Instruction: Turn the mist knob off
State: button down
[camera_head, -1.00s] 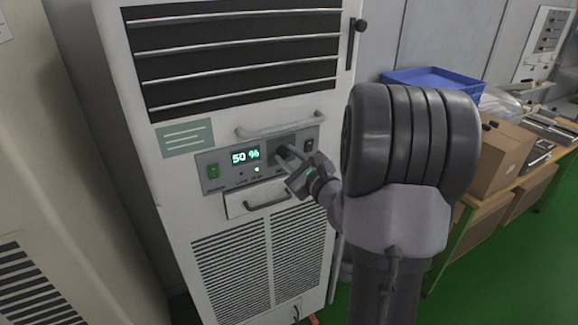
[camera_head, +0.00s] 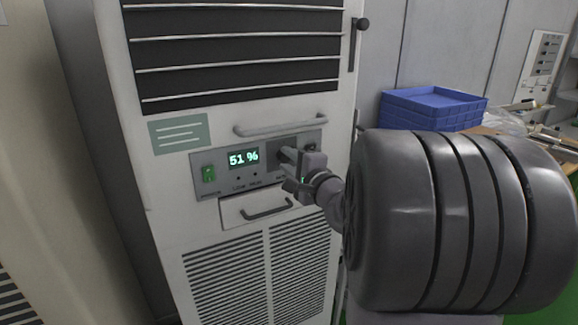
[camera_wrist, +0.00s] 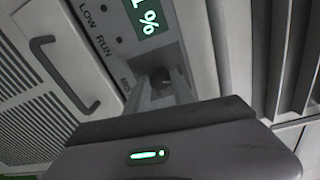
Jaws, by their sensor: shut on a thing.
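The control panel (camera_head: 201,196) is on the front of a white cabinet, with a green display (camera_head: 244,158) reading 51 %. The dark mist knob (camera_wrist: 159,79) shows in the wrist view between my two fingers, beside a partly hidden label starting "MIS". My gripper (camera_wrist: 162,84) is shut on the knob. In the head view my gripper (camera_head: 286,163) reaches the right part of the panel from the right, and its fingers and wrist hide the knob. The small indicators below the display look dark. A green switch (camera_head: 208,173) sits at the panel's left.
A bar handle (camera_head: 285,124) runs just above the panel, and a drawer with a dark handle (camera_head: 267,208) is just below it. Slatted vents lie above and below. Blue crates (camera_head: 430,108) stand on a bench at right.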

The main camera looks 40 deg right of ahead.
jog(key=shift+f+n, duration=0.1)
jog(key=shift+n, duration=1.7)
jog(key=c, duration=1.1)
grip_release()
jog(key=shift+v, duration=8.7)
